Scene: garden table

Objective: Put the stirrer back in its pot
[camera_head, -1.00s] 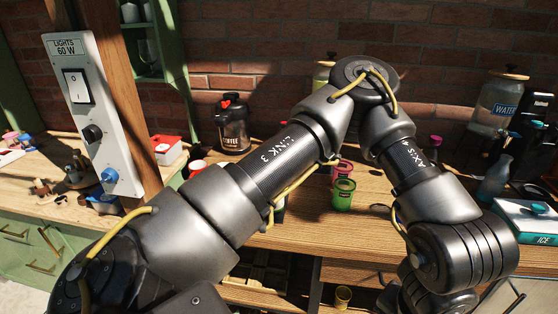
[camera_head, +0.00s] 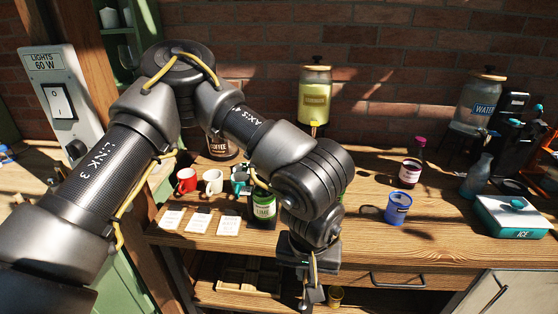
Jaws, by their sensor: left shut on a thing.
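My left gripper (camera_head: 312,292) hangs low in front of the table's front edge, pointing down, shut on a thin thing. It is small and dark here, and I take it for the stirrer, though I cannot make out its shape. I cannot tell for sure which vessel is the stirrer's pot. A blue cup (camera_head: 398,207) stands upright on the table, right of my left wrist. My right gripper is out of view.
The wooden table (camera_head: 450,235) has free room between the blue cup and the ice box (camera_head: 512,216). Red (camera_head: 186,181) and white (camera_head: 213,181) mugs, cards (camera_head: 199,222) and a green lime jar (camera_head: 263,210) stand left of my forearm. A lemonade dispenser (camera_head: 314,98) stands behind.

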